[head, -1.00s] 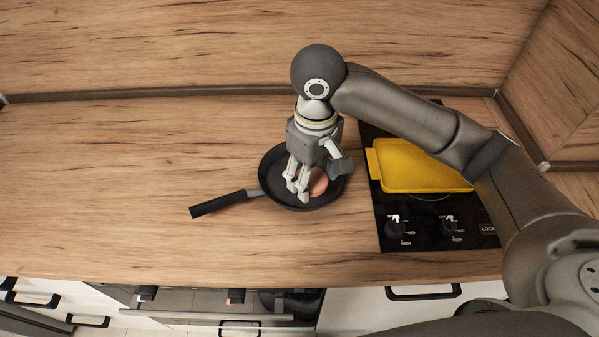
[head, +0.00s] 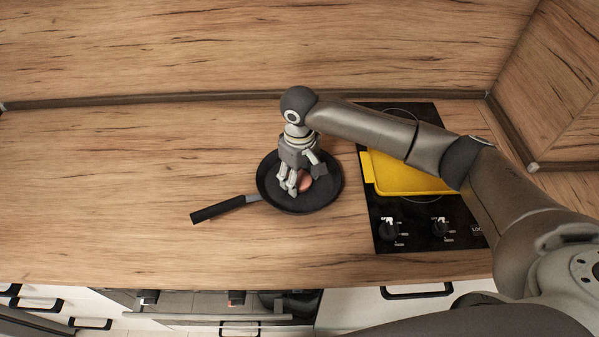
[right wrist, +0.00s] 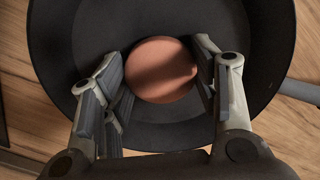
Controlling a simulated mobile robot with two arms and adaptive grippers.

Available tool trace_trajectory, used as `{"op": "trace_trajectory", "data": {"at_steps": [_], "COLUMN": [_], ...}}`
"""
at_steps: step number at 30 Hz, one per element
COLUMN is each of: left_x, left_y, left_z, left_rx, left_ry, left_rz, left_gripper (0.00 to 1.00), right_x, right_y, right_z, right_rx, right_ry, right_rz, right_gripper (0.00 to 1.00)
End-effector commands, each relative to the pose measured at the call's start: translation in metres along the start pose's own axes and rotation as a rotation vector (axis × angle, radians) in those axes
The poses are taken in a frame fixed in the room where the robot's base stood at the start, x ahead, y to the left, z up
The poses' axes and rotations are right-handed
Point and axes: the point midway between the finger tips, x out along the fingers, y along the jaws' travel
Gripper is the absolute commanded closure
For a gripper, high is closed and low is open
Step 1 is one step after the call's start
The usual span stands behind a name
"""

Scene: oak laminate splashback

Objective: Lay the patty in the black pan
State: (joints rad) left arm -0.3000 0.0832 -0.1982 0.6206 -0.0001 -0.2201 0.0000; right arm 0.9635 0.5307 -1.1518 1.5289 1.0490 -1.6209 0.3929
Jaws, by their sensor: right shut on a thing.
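The black pan (head: 327,193) lies on the wooden counter to the left of the hob, its handle pointing left. The round reddish-brown patty (head: 305,182) is within the pan's outline, partly hidden by my right gripper (head: 300,183). In the right wrist view the patty (right wrist: 160,72) shows between the fingers of my right gripper (right wrist: 160,80), which are shut on it, with the pan (right wrist: 90,25) around and below it. I cannot tell whether the patty touches the pan's floor. My left gripper is not in view.
A yellow tray-like dish (head: 400,178) sits on the black hob (head: 395,215) at the right, under my right arm. The counter (head: 110,190) left of the pan is clear. A wooden splashback (head: 200,45) runs along the back.

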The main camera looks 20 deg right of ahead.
Motion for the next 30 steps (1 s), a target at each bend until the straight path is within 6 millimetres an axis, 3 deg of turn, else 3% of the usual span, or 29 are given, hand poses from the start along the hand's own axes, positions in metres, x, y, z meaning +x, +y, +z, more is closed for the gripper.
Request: {"op": "trace_trajectory", "data": {"at_steps": [10, 11, 15, 26, 30], "left_x": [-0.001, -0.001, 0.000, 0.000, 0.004], "left_y": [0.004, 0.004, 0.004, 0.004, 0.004], "left_z": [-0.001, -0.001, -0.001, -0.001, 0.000], "left_rx": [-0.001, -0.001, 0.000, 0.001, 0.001], "left_ry": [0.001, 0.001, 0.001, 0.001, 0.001], "left_rz": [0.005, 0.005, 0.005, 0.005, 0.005], "left_gripper": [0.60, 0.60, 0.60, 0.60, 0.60], "right_x": [0.003, 0.003, 0.003, 0.002, -0.011], "right_y": [0.000, 0.000, 0.000, 0.000, 0.000], "right_z": [0.000, 0.000, 0.000, 0.000, -0.001], "right_rx": [0.001, 0.001, 0.000, 0.000, 0.000], "right_ry": [0.000, 0.000, 0.000, 0.001, 0.004], "right_rz": [0.000, 0.000, 0.000, 0.000, 0.000], "right_gripper": [0.69, 0.42, 0.24, 0.23, 0.23]}}
